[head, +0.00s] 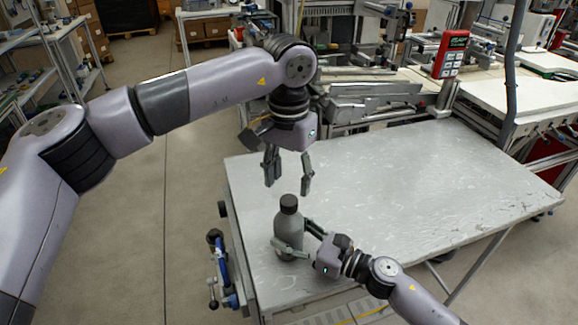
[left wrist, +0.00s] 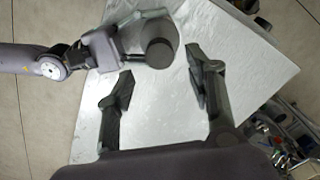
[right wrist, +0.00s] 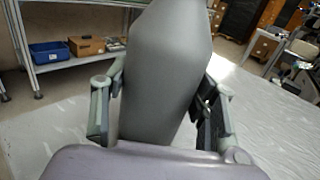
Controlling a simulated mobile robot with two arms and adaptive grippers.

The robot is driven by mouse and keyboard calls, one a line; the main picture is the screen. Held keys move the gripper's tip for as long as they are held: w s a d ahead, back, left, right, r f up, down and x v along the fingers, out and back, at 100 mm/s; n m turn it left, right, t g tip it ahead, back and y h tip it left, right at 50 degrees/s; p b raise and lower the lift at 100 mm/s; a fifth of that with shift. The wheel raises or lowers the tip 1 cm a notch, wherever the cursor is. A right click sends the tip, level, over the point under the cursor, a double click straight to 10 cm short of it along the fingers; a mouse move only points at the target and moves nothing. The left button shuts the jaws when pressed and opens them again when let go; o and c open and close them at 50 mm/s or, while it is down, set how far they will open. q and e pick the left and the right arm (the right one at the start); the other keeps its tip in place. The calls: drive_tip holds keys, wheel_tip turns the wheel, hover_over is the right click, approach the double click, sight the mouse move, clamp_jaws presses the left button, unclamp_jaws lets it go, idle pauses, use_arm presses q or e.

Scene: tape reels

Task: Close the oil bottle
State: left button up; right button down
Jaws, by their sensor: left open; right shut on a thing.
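The oil bottle (head: 289,230) is grey and stands upright near the left edge of the table, with a dark cap (head: 289,203) on its top. In the left wrist view the dark round cap (left wrist: 161,52) shows from above; whether it is tight I cannot tell. My right gripper (head: 292,240) is shut on the bottle's lower body; the bottle (right wrist: 165,75) fills the space between its fingers in the right wrist view. My left gripper (head: 288,185) is open and empty, pointing down just above the cap and apart from it.
The grey table (head: 420,185) is bare to the right of the bottle. A metal chute-like rail (head: 370,100) and machinery stand along its back edge. A red device (head: 450,55) stands at the back right. A blue clamp-like part (head: 222,265) is at the table's left side.

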use_arm(q)
drive_tip(key=n, duration=0.4)
drive_tip(key=shift+r, duration=0.15)
drive_tip(key=n, duration=0.4)
drive_tip(key=shift+r, duration=0.1)
drive_tip(key=n, duration=0.3)
drive_tip(key=shift+r+n, duration=0.1)
drive_tip(key=shift+n, duration=0.3)
drive_tip(key=n, duration=0.3)
drive_tip(key=shift+r+n, duration=0.1)
drive_tip(key=shift+n, duration=0.3)
drive_tip(key=n, duration=0.5)
drive_tip(key=shift+r+n, duration=0.2)
drive_tip(key=shift+n, duration=0.1)
drive_tip(key=n, duration=0.3)
drive_tip(key=shift+r+n, duration=0.1)
drive_tip(key=shift+n, duration=0.3)
drive_tip(key=n, duration=0.4)
drive_tip(key=shift+r, duration=0.1)
drive_tip(key=n, duration=0.5)
drive_tip(key=shift+r+n, duration=0.2)
drive_tip(key=shift+n, duration=0.1)
drive_tip(key=n, duration=0.5)
drive_tip(key=shift+r+n, duration=0.15)
drive_tip(key=shift+n, duration=0.25)
drive_tip(key=n, duration=0.5)
drive_tip(key=shift+r, duration=0.15)
drive_tip(key=n, duration=0.5)
drive_tip(key=shift+r, duration=0.15)
